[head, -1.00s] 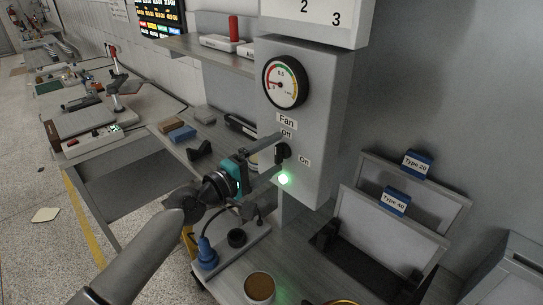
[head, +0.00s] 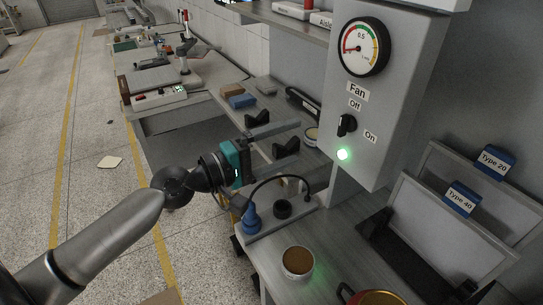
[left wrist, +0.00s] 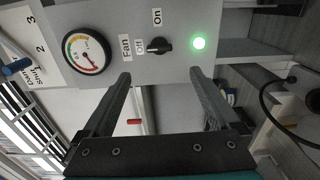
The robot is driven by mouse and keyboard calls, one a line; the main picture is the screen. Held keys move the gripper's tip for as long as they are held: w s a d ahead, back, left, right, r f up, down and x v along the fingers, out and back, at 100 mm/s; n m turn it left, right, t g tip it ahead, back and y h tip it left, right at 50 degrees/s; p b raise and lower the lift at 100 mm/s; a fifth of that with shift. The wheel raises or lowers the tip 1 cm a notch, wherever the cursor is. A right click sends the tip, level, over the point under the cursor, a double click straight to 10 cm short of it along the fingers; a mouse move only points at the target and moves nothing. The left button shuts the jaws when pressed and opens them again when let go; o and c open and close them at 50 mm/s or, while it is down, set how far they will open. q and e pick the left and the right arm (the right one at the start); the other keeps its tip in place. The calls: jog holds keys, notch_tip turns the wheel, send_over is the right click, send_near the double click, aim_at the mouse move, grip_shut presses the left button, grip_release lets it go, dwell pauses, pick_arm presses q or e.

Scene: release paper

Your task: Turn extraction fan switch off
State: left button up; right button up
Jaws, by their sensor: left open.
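The black fan switch (head: 346,124) is on the front of the grey control box (head: 375,110), below the "Off" label and left of the "On" label. Its handle stands roughly upright, in line with "Off"; the switch also shows in the left wrist view (left wrist: 159,45), its handle lying toward "Off". The green lamp (head: 344,154) below it is lit. My left gripper (head: 299,140) is open and empty, to the left of the switch and apart from it. In the left wrist view its fingers (left wrist: 160,76) are spread, with the switch ahead between them. My right gripper is not in view.
A round gauge (head: 362,47) is above the switch. Below on the bench are a blue plug with a cable (head: 250,218), a round tin (head: 298,262) and a red-rimmed pot (head: 372,297). Frames labelled "Type 20" and "Type 40" (head: 440,222) stand at right.

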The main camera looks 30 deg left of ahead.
pick_arm(q)
jog(key=shift+b+v, duration=0.65)
jog(key=shift+v, duration=0.9)
